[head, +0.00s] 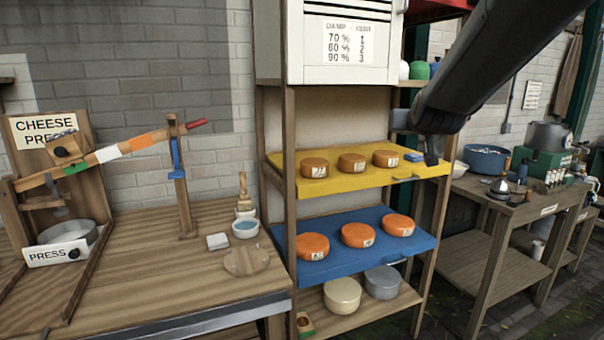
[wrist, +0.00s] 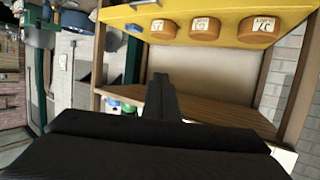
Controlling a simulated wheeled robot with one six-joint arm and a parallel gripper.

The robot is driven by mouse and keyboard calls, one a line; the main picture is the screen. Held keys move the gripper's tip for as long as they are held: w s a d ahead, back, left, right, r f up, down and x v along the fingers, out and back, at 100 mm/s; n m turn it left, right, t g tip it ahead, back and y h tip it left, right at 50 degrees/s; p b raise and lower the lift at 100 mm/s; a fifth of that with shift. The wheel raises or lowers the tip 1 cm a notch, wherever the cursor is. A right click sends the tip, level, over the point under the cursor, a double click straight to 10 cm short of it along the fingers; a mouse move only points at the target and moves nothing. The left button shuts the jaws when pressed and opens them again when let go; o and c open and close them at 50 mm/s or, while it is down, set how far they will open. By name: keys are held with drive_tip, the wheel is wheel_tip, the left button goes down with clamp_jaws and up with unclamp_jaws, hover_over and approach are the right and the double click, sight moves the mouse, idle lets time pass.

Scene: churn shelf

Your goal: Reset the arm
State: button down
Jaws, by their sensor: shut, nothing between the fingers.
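My arm (head: 500,60) reaches in from the top right in the head view.
Orange cheeses stand on the yellow board and on the blue board (head: 283,240) below. Pots (head: 343,294) stand on the lowest shelf. A cheese press (head: 60,180) is on the left bench, and a side table (head: 490,205) with pans is at right. A vent cabinet (head: 345,40) sits above.

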drive_tip(key=s+a+f+n+g+y, duration=0.1)
drive_tip(key=s+a+f+g, duration=0.4)
drive_tip(key=s+f, duration=0.7)
drive_tip(key=s+a+f+n+g+y, duration=0.15)
drive_tip(key=s+a+f+g, duration=0.3)
drive_tip(key=s+f, duration=0.8)
drive_tip(key=s+a+f+g, duration=0.1)
drive_tip(key=s+f+g, duration=0.3)
drive_tip(key=s, duration=0.8)
wheel_tip(320, 180, down, 3)
drive_tip(key=shift+r, duration=0.1)
drive_tip(key=shift+g, duration=0.25)
